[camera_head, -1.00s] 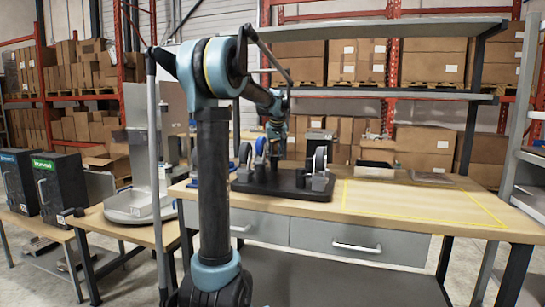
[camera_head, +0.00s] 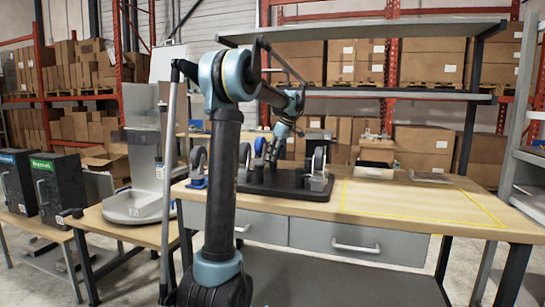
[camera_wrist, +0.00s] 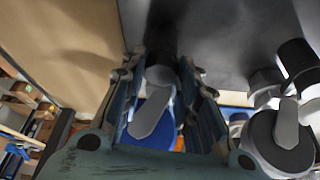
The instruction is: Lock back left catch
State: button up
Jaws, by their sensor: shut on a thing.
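The catches stand on a black base plate (camera_head: 285,185) on the workbench. In the head view a grey-wheeled catch (camera_head: 319,165) stands at the right of the plate and another (camera_head: 244,155) at the left; a blue one (camera_head: 260,147) is between them, partly hidden. My gripper (camera_head: 271,152) reaches down at a tilt behind the blue catch. In the wrist view my fingers (camera_wrist: 163,85) flank a grey lever (camera_wrist: 152,115) over a blue disc (camera_wrist: 155,132) and are shut on that catch. Their exact contact is hard to see. Another dark disc with a grey lever (camera_wrist: 283,135) is to the right.
A blue-footed caster (camera_head: 197,168) stands at the bench's left corner. A small tray-like item (camera_head: 374,168) sits right of the plate. The yellow-outlined area (camera_head: 415,200) is clear. A grey dispenser stand (camera_head: 140,190) is left of the bench.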

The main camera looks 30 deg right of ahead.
jog(key=shift+w+n+y, duration=0.15)
jog(key=shift+n+y, duration=0.25)
jog(key=shift+n, duration=0.7)
jog(key=shift+g, duration=0.3)
jog(key=o, duration=0.8)
jog(key=shift+d, duration=0.1)
jog(key=v, duration=1.2)
